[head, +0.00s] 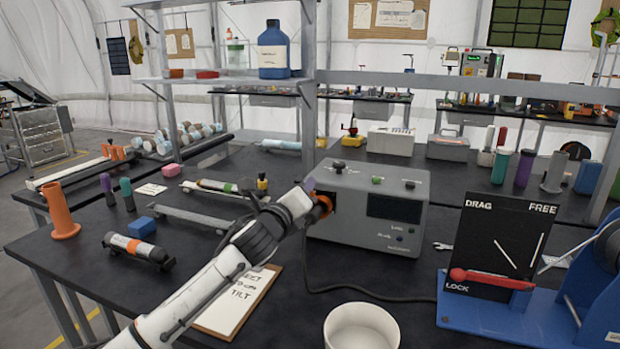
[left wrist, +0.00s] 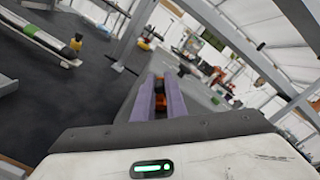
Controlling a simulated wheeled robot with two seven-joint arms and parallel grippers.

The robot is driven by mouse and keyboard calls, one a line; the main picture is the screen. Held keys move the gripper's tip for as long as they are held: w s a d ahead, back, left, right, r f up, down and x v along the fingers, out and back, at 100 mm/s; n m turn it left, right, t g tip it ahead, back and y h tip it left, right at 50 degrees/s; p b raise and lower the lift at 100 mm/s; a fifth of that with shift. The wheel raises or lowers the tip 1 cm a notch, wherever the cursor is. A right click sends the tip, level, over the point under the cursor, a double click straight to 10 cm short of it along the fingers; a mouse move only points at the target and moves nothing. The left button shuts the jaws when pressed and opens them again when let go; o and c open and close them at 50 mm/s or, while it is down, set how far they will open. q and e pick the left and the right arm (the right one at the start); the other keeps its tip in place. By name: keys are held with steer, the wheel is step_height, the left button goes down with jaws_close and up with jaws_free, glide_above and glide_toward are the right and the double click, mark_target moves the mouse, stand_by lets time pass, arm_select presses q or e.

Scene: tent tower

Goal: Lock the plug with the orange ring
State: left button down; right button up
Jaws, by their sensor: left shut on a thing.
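A grey instrument box (head: 370,208) with knobs on top and a dark display stands on the black bench. The orange ring (head: 325,203) is at the left end of its front face; the plug itself is mostly hidden behind my gripper. My left gripper (head: 313,192) reaches in from the left and is shut on the ring. In the left wrist view, its two purple fingers (left wrist: 160,98) are close together, with bits of orange (left wrist: 159,103) between them. Whether the ring is locked cannot be told. My right gripper is not in view.
A dark cable (head: 345,293) runs from near the ring across the bench. A white bowl (head: 362,328) stands in front of the box, a clipboard (head: 238,300) lies under my arm, and a blue-based DRAG/FREE panel (head: 497,240) stands at right.

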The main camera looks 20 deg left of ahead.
arm_select(q)
steer(key=shift+a+f+n+h+p, duration=0.1)
steer(key=shift+a+f+n+p, duration=0.55)
steer(key=shift+n, duration=1.2)
steer(key=shift+a+f+n+h+p, duration=0.1)
steer(key=shift+a+f+n, duration=0.15)
steer(key=shift+f+n, duration=1.15)
steer(key=shift+a+f+n+h+p, duration=0.1)
steer(key=shift+a+f+n+p, duration=0.35)
steer(key=shift+n, duration=1.8)
steer(key=shift+f, duration=0.1)
steer(key=c, duration=1.8)
jaws_free()
steer(key=s, duration=1)
steer(key=shift+a+r, duration=0.15)
steer(key=shift+r, duration=0.05)
steer(key=shift+s, duration=0.15)
